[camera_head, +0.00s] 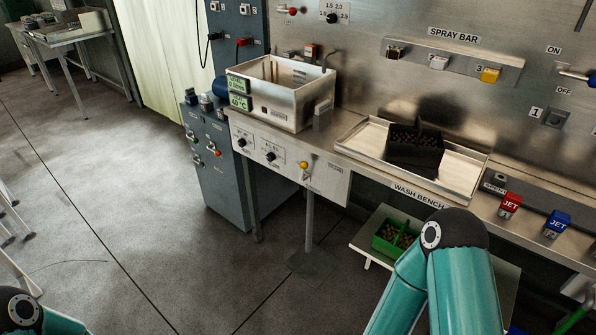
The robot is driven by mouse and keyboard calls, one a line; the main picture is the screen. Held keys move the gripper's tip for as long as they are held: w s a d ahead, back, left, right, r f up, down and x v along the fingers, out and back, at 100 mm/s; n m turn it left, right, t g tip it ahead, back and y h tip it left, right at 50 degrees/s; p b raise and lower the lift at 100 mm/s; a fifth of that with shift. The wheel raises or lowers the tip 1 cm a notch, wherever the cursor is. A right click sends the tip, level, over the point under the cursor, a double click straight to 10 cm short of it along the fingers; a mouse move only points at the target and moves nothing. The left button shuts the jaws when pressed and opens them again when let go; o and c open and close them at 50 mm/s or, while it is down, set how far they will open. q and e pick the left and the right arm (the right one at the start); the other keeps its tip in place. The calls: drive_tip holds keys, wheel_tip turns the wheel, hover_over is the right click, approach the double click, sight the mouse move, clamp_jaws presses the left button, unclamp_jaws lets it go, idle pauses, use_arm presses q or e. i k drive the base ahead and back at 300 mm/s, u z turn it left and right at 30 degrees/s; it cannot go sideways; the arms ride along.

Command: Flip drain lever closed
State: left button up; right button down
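No label in view reads as a drain, so I cannot tell for sure which control is the drain lever. A small lever with a yellow knob (303,166) sits on the white front panel (330,182) below the steel tank (283,92). Its exact position is too small to read. A blue-handled lever (579,76) is on the back wall by the ON and OFF labels at the right edge. Part of my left arm shows in the bottom left corner. My teal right arm is bent at the bottom right. Neither gripper is in view.
A steel tray (350,137) on the wash bench holds a black basket (415,150). Red (509,205) and blue (557,223) JET blocks stand to its right. A green crate (396,238) is on a low shelf (362,249). A grey cabinet (222,178) stands left; the floor before it is clear.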

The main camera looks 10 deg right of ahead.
sight(304, 165)
drive_tip(key=z, duration=0.1)
drive_tip(key=i, duration=1)
drive_tip(key=u, duration=0.1)
